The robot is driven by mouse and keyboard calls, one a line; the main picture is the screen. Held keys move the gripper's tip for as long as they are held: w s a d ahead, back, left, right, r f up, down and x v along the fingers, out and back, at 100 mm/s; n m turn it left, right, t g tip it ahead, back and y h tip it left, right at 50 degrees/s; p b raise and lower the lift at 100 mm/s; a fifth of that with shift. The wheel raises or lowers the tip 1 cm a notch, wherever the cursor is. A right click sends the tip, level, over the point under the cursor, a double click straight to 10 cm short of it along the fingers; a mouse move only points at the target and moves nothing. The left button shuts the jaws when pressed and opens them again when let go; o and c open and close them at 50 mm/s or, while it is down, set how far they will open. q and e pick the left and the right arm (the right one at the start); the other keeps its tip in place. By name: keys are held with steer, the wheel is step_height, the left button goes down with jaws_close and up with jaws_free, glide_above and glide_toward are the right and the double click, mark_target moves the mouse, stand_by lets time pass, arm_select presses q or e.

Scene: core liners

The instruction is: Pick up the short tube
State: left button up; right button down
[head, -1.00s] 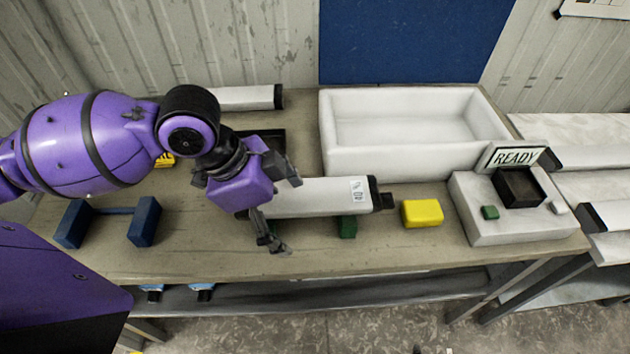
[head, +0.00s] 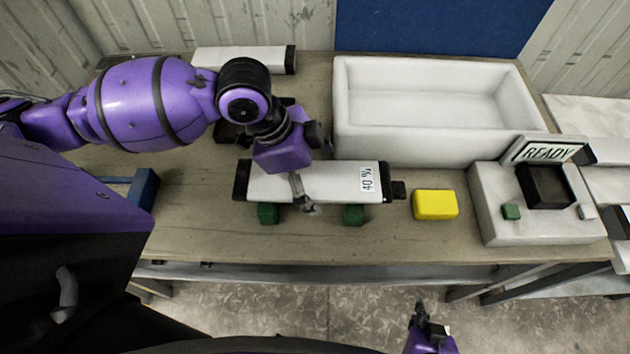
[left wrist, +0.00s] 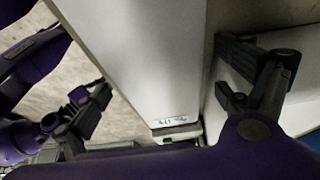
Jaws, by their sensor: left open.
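A white tube (head: 335,182) with dark end caps and a printed label lies across two green supports (head: 354,214) on the bench. I take it as the short tube. My left gripper (head: 314,178) is open over the tube's middle, one finger on the near side and one on the far side. I cannot tell whether they touch it. In the left wrist view the tube (left wrist: 150,60) runs down the middle, with a dark finger (left wrist: 258,75) to its right. My right gripper (head: 428,322) shows at the bottom edge of the head view, clear of the bench.
Another white tube (head: 262,58) lies at the back left, partly behind my left arm. A white basin (head: 430,150) stands behind the labelled tube. A blue stand (head: 143,188) is at the left.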

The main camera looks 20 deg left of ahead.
arm_select(q)
steer(key=shift+f, duration=0.1)
steer(key=c, duration=2.2)
